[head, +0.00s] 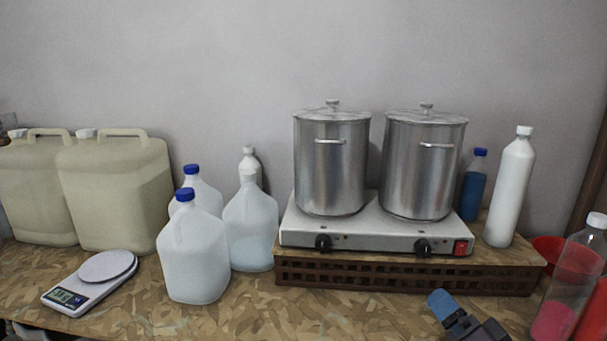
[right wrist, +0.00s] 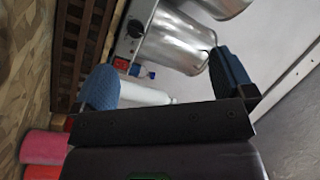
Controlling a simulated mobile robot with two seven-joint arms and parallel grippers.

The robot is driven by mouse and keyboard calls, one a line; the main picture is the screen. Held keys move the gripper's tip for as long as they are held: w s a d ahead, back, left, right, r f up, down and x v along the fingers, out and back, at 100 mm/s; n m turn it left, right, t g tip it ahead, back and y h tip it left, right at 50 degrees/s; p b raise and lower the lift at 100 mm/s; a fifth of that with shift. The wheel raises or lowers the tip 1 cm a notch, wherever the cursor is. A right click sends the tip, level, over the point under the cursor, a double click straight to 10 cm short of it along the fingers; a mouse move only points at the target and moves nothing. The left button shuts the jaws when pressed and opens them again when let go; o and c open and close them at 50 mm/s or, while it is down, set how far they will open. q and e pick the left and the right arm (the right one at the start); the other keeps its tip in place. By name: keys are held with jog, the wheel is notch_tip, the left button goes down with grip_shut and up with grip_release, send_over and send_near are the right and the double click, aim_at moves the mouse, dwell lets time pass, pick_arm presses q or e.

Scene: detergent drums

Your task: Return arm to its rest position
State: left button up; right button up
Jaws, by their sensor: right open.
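My right gripper (head: 458,318) shows at the bottom edge of the head view, in front of the wooden stand and above the near part of the table. In the right wrist view its two blue-padded fingers (right wrist: 167,82) are spread wide apart, with nothing held between them. Behind them in that view are a white bottle (right wrist: 146,94) and a metal pot (right wrist: 172,42), both apart from the fingers as far as I can tell. Most of my right arm is out of the head view. My left gripper is not in view.
Two lidded pots (head: 333,170) stand on a hot plate (head: 375,238) on a slatted wooden stand (head: 360,276). A clear bottle with pink contents (head: 553,318) and a red bowl (head: 551,246) are at right. Jugs (head: 195,262), beige canisters (head: 115,195) and a scale (head: 92,284) fill the left.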

jog(key=s+a+f+n+g+h, duration=0.1)
jog(key=s+f+n+g, duration=0.4)
jog(key=s+f+g, duration=0.5)
jog(key=s+d+f+n+g+h, duration=0.15)
jog(key=s+f, duration=0.25)
jog(key=s, duration=0.4)
jog(key=s+d+f+n+g+h, duration=0.1)
jog(key=s+f+g+h, duration=0.2)
jog(key=s, duration=0.4)
jog(key=w+f+t+y, duration=0.1)
jog(key=w+f+t, duration=0.6)
jog(key=f, duration=0.3)
jog(key=shift+d+f+n+t, duration=0.15)
jog(key=shift+n+t, duration=0.2)
jog(key=shift+t, duration=0.1)
jog(key=shift+w, duration=0.1)
